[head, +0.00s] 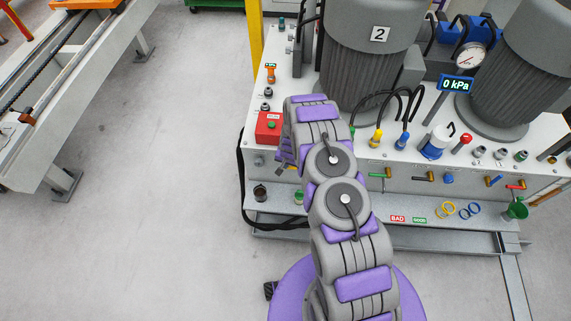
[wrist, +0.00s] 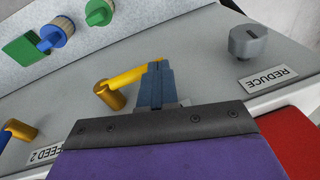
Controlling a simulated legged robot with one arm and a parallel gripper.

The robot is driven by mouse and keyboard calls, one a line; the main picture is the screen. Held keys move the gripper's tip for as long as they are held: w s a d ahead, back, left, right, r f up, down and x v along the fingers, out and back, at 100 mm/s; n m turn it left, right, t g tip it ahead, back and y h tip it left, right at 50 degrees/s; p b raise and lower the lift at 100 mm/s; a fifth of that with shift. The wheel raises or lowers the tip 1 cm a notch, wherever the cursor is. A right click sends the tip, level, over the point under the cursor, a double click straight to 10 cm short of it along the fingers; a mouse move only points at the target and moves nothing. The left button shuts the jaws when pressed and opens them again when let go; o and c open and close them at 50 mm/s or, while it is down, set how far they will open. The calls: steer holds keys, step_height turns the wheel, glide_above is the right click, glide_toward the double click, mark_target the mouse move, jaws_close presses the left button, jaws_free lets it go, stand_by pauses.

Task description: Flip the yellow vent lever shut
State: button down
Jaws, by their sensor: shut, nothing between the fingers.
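The yellow vent lever (wrist: 128,78) shows in the wrist view on the grey panel. It runs from a brass pivot (wrist: 110,96) up and right to the fingertips of my gripper (wrist: 155,68). My gripper is shut and empty. Its blue-grey fingers overlap the lever's far end in the picture; I cannot tell whether they touch it. In the head view my arm hides the lever and most of the gripper.
A grey knob (wrist: 248,42) stands right of my fingers, above the REDUCE label (wrist: 267,79). A blue lever (wrist: 8,135) by the FEED 2 label is at left. In the head view, a red box (head: 268,127) sits beside my arm.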

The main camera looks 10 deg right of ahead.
steer(key=shift+s+f, duration=0.1)
steer(key=shift+s, duration=0.1)
steer(key=a+r+p, duration=0.1)
steer(key=a+r, duration=0.6)
steer(key=r, duration=0.4)
steer(key=shift+w+a, duration=0.25)
steer(key=shift+w, duration=0.05)
steer(key=s+d+r+n+g+b, duration=0.1)
steer(key=s+r, duration=0.3)
steer(key=r, duration=0.4)
steer(key=s+d+r+n+b, duration=0.1)
steer(key=s+r+b, duration=0.1)
steer(key=s+r, duration=0.4)
steer(key=s+d+r+g+b, duration=0.1)
steer(key=s+d+r, duration=0.15)
steer(key=r, duration=0.65)
steer(key=s+d+r+n+g+b, duration=0.1)
steer(key=s+r, duration=0.3)
steer(key=s, duration=1.2)
steer(key=s+d+r+n+g+h+b, duration=0.1)
steer(key=s+r+b, duration=0.3)
steer(key=s, duration=1.2)
steer(key=shift+d+r+n, duration=0.35)
steer(key=shift+d+n, duration=0.05)
steer(key=shift+n, duration=0.2)
